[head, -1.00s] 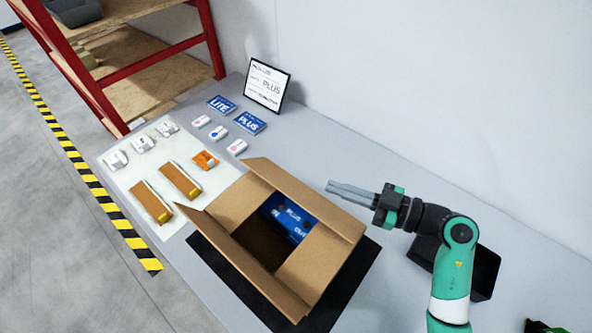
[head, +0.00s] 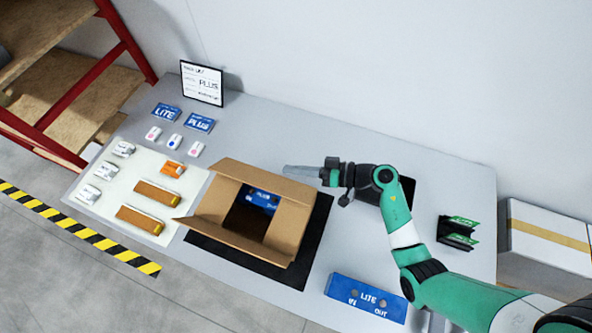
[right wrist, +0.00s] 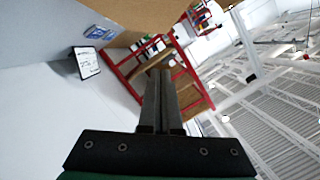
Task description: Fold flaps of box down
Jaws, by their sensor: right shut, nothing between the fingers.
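A brown cardboard box (head: 289,226) stands on a black mat (head: 318,225) on the grey table. Its top is open, and a blue item marked PLUS (head: 262,199) lies inside. The far flap slants up and outward at the back edge, and the near flap (head: 221,239) stands out along the front edge. My right gripper (head: 287,170) is shut and empty, its fingers pointing left just behind the box's far right corner. In the right wrist view the shut fingers (right wrist: 161,95) show, with a cardboard surface (right wrist: 150,14) above them. My left gripper is not in view.
A white mat with orange-brown parts (head: 148,195) and white devices lies left of the box. A framed sign (head: 202,83) stands at the back. A blue LITE box (head: 366,297) and a black-green holder (head: 459,232) are at the right.

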